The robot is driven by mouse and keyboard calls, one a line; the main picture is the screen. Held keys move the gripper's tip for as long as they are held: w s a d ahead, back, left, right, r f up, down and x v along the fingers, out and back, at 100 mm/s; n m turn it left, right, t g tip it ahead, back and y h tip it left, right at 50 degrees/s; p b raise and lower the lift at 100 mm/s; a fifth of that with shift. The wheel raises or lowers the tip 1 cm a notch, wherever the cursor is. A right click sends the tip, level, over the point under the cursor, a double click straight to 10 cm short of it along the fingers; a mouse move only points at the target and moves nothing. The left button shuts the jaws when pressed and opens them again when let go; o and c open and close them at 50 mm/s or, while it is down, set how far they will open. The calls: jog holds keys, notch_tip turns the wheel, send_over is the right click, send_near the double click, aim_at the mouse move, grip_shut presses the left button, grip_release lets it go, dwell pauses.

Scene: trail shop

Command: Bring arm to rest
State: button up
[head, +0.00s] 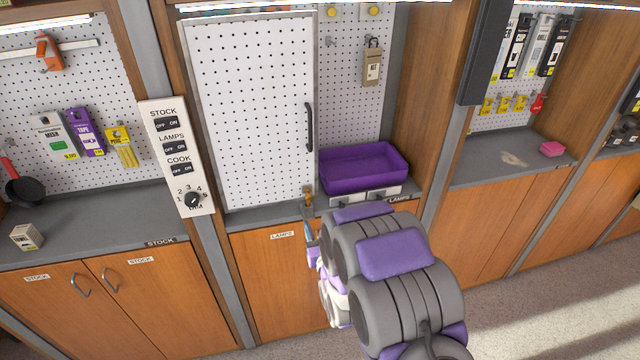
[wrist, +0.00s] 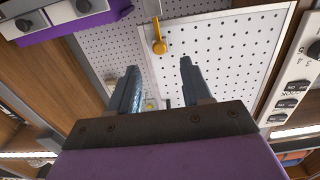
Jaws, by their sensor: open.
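My arm, grey with purple pads, reaches forward from the lower right in the head view. My gripper (wrist: 160,88) shows in the wrist view with two blue-grey fingers apart and nothing between them. In the head view the arm mostly hides it, in front of the counter edge below the white perforated panel (head: 255,110). The same panel (wrist: 215,50) lies beyond the fingers in the wrist view. A yellow-orange hook-like piece (wrist: 159,40) shows past the fingertips; I cannot tell whether it is near them.
A purple bin (head: 362,168) stands on the counter right of the panel. A switch plate (head: 176,155) with a dial is on the post to the left. Wooden cabinets (head: 285,285) run below the counter. Bare floor (head: 540,300) lies at the lower right.

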jog(key=shift+d, duration=0.1)
jog(key=s+d+r+m+g+h, duration=0.1)
jog(key=s+d+r+g+h, duration=0.15)
jog(key=d+g, duration=0.3)
jog(key=s+d+r+g, duration=0.3)
jog(key=s+g, duration=0.1)
jog(key=s, duration=1)
jog(key=s+d+r+m+g+h, duration=0.1)
jog(key=s+d+r+g, duration=0.3)
jog(key=s, duration=1)
jog(key=s+d+r+m+g+h, duration=0.1)
jog(key=s+d+r+g, duration=0.2)
jog(key=s, duration=1.1)
jog(key=g, duration=0.2)
jog(key=shift+d+r+g, duration=0.2)
jog(key=shift+d+g, duration=0.1)
jog(key=shift+g, duration=0.05)
jog(key=shift+h, duration=0.25)
